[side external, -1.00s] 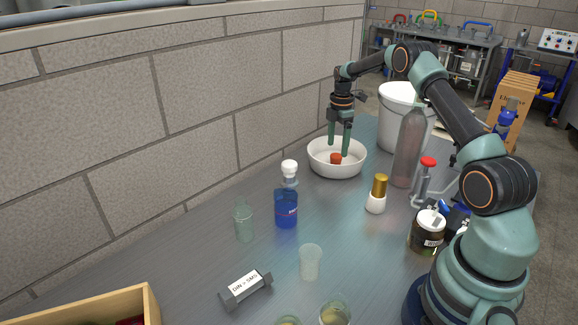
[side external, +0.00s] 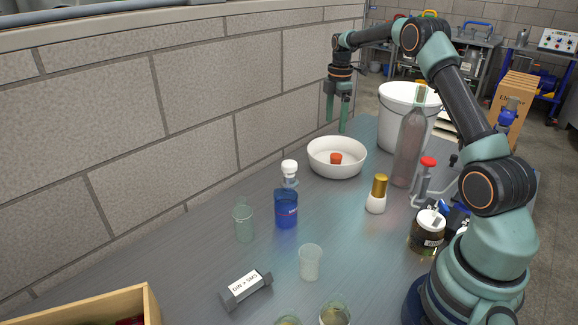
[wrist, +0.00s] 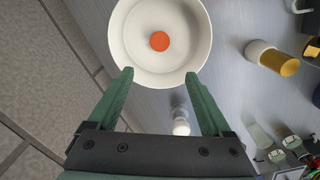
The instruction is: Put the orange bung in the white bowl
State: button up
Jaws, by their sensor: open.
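The orange bung (side external: 336,158) lies inside the white bowl (side external: 337,172), on its floor near the middle. In the wrist view the bung (wrist: 159,41) shows as an orange disc inside the round bowl (wrist: 124,52), with white floor visible all around it. My gripper (side external: 337,126) is open and empty above the bowl, clear of its rim. In the wrist view my gripper (wrist: 159,76) has its two green fingers apart, with nothing between them.
A white bucket (side external: 395,110) and a tall dark bottle (side external: 408,150) stand right of the bowl. A gold-capped bottle (side external: 376,200) and a blue bottle (side external: 286,208) stand nearer. The block wall (side external: 230,110) runs close along the left.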

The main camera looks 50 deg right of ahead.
jog(key=s+a+r+m+t, duration=0.1)
jog(key=s+a+r+m, duration=0.2)
jog(key=a+r, duration=0.4)
jog(key=s+a+r+m+t, duration=0.1)
jog(key=s+a+r+m, duration=0.2)
jog(key=a+r, duration=0.5)
jog(key=s+a+f+m+t, duration=0.3)
jog(key=s+a+m, duration=0.3)
jog(key=s+a, duration=0.6)
jog(key=shift+s+a+f+m, duration=0.4)
jog(key=shift+a+f, duration=0.15)
jog(key=shift+f, duration=0.05)
